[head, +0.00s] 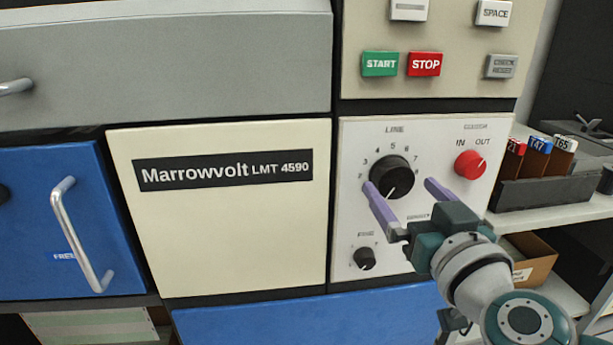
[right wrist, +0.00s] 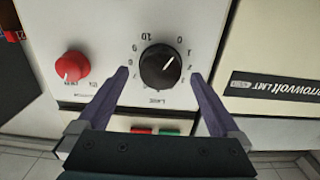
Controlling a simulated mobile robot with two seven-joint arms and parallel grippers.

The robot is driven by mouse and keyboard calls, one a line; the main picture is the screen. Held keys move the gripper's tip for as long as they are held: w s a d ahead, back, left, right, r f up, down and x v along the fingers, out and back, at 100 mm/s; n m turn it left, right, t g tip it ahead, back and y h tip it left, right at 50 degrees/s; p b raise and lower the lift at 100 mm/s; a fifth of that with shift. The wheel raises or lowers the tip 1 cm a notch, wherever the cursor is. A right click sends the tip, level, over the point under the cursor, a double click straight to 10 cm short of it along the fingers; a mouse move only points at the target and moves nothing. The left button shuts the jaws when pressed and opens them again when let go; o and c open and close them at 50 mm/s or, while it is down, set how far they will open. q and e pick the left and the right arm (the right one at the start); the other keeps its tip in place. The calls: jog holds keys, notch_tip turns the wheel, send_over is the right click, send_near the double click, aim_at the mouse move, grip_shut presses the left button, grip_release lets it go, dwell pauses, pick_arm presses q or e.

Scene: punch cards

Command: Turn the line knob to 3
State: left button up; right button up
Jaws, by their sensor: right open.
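The line knob (head: 392,176) is a round black dial on the white control panel (head: 349,222), with numbers around it. It also shows upside down in the right wrist view (right wrist: 160,68). Its white mark points to the lower left in the head view, seemingly between 0 and 1. My right gripper (head: 399,184) is open, its two purple fingers spread on either side of the knob. In the right wrist view (right wrist: 160,73) a gap shows between each fingertip and the knob. My left gripper is not in view.
A red knob (head: 470,164) sits right of the line knob, and a small black knob (head: 364,259) below it. The green START button (head: 380,64) and red STOP button (head: 425,64) are above. A blue drawer front (head: 300,315) lies below the panel. A card rack (head: 540,190) stands at the right.

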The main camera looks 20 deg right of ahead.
aim_at(393, 179)
jog(key=shift+x, duration=1.3)
jog(key=c, duration=1.3)
jog(key=shift+o, duration=0.2)
